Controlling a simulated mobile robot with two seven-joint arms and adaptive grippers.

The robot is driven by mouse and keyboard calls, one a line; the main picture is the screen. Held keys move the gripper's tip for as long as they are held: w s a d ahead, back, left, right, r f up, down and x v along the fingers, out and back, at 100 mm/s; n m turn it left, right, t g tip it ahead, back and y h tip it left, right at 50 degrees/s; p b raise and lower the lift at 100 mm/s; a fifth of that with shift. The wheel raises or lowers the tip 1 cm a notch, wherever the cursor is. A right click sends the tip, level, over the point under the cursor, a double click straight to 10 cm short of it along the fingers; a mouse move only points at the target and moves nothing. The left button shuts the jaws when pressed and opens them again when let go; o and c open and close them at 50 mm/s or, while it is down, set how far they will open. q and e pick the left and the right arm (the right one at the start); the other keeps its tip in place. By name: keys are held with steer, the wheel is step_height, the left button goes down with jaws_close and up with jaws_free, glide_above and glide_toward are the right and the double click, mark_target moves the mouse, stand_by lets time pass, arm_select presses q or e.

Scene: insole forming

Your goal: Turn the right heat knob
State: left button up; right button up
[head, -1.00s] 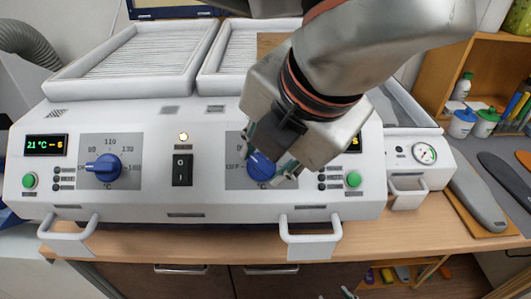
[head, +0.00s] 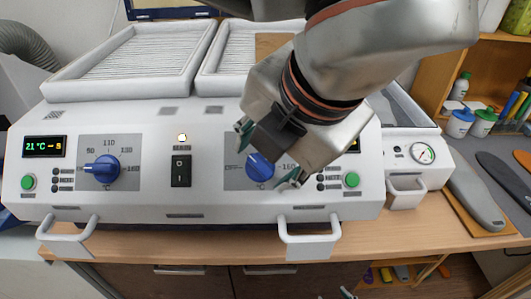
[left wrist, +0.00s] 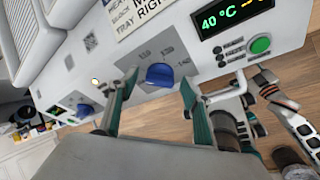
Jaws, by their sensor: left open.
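The right heat knob (head: 260,168) is a blue dial on the white machine's front panel, its scale partly hidden by my gripper. It also shows in the left wrist view (left wrist: 160,75), between and beyond my two fingers. My left gripper (head: 268,154) is open, with one fingertip to the knob's upper left and the other to its lower right. It holds nothing, and contact with the knob is not visible. The right display (left wrist: 226,18) reads 40 °C. What seems to be my right gripper (left wrist: 285,105) is at the right edge of the left wrist view; its jaws are unclear.
A second blue knob (head: 102,169) and a display (head: 44,146) reading 21 °C are at the panel's left. A black switch (head: 181,171) is between the knobs. White handles (head: 310,239) stick out below. A gauge unit (head: 408,153) and grey insoles (head: 474,190) are at right.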

arm_select(q)
steer(key=v, duration=1.2)
